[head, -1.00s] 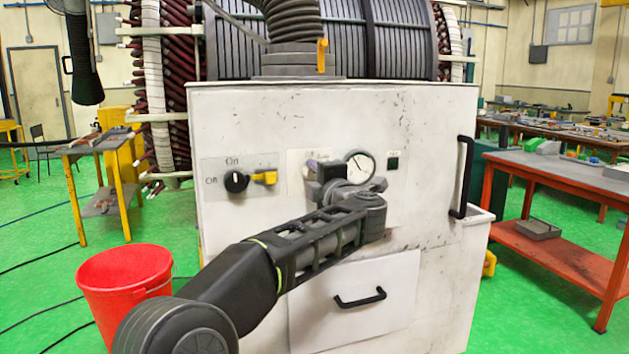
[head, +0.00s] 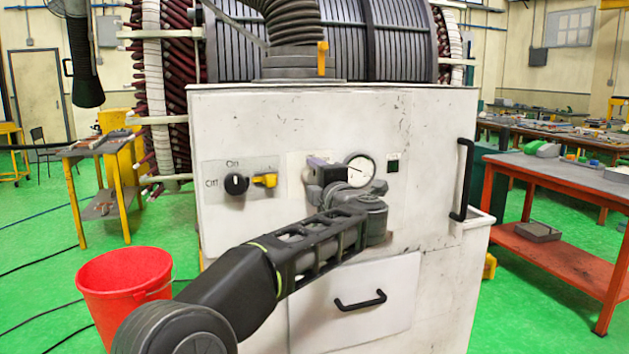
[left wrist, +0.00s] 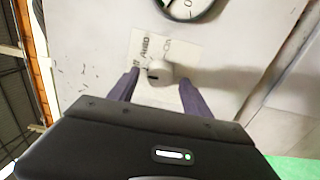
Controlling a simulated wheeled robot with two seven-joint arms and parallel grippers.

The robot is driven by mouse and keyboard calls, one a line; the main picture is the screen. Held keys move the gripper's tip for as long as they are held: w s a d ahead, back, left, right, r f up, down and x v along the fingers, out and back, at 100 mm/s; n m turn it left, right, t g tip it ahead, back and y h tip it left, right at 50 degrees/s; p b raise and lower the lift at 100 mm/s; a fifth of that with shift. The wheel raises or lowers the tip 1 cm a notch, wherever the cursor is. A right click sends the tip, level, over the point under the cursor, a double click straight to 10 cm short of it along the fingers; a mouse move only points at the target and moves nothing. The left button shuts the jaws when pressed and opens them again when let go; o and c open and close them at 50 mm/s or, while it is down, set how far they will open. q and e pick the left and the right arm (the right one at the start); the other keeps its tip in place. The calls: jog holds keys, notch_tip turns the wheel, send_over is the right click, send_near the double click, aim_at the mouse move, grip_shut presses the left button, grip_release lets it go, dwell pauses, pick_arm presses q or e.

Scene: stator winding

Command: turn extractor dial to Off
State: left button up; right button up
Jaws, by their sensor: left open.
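A pale round knob (left wrist: 160,72) with a dark mark sits on a small lettered plate (left wrist: 150,45), where "Auto" is readable, in the left wrist view. My left gripper (left wrist: 159,80) is open, its fingers on either side of the knob, with visible gaps. In the head view my left gripper (head: 313,172) is at the white cabinet front and hides this knob and most of its plate (head: 296,165). A separate black dial (head: 236,184) on the left plate has "On" above and "Off" at its left. My right gripper is not in view.
A round gauge (head: 361,168) is right of the gripper; it also shows in the wrist view (left wrist: 187,6). A yellow switch (head: 266,180) is beside the black dial. The white cabinet (head: 430,130) has black handles. A red bucket (head: 125,285) stands at lower left.

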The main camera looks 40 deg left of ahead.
pick_arm(q)
jog(key=b+v, duration=0.1)
jog(key=v, duration=0.6)
jog(key=shift+s+d, duration=0.2)
jog(key=shift+d, duration=0.1)
jog(key=shift+w, duration=0.1)
